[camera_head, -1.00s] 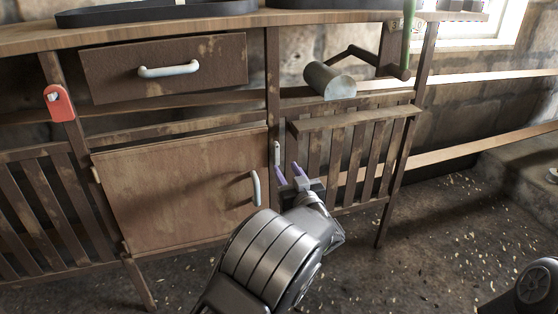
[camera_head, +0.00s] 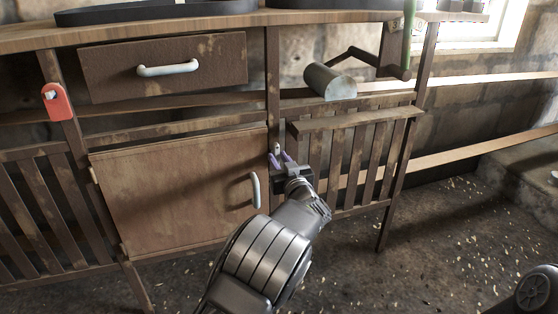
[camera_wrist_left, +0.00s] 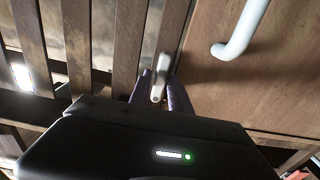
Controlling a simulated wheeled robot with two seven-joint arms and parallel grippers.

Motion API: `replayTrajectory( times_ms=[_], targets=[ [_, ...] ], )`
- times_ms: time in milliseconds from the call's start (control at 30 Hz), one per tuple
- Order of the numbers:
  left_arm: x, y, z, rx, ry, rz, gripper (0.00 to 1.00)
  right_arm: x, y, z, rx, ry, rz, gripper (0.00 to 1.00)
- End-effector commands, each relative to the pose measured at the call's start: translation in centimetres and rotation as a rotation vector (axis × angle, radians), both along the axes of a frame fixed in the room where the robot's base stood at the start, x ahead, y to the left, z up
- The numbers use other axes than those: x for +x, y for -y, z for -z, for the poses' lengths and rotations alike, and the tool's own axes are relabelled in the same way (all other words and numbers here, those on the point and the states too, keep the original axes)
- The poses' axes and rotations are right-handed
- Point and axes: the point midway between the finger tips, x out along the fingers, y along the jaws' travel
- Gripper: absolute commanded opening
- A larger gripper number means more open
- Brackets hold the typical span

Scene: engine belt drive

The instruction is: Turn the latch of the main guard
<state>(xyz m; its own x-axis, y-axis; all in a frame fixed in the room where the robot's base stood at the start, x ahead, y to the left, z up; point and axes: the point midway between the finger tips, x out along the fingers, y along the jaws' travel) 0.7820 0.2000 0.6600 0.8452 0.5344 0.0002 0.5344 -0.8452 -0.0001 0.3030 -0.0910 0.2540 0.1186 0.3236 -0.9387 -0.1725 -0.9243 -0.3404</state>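The latch (camera_head: 277,149) is a small pale metal bar on the post between the wooden door and the right slatted panel (camera_head: 345,160), seemingly the main guard. In the left wrist view the latch (camera_wrist_left: 158,86) points toward me. My left gripper (camera_head: 282,160) is at the latch, its purple fingers apart, one on each side of the latch's lower end. The left wrist view shows these fingers (camera_wrist_left: 160,92) too; I cannot tell whether they touch it. My right gripper is not in view.
The wooden door (camera_head: 180,190) with a white handle (camera_head: 256,190) is left of the latch. A drawer (camera_head: 165,68) is above it. A red tag-like part (camera_head: 57,102) is on the left post. A crank with a grey cylinder (camera_head: 330,82) juts out above the right panel.

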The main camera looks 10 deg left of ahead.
Motion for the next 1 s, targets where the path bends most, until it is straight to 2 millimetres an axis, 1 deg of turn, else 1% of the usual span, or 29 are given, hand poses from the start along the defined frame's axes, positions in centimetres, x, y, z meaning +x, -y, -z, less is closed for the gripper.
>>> replayTrajectory(
  times_ms=[33,267,767,1000],
  targets=[
    [-0.01,0.01,-0.01,0.0,0.0,0.0,0.18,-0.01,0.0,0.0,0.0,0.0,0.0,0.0],
    [-0.02,0.01,-0.01,0.0,0.0,0.0,0.0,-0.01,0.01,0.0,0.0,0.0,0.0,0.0],
    [-0.02,0.01,0.01,-0.007,0.004,0.0,0.0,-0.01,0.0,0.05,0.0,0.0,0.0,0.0],
    [-0.03,-0.04,0.04,-0.057,0.036,-0.001,0.0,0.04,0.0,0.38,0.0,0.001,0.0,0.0]
  ],
)
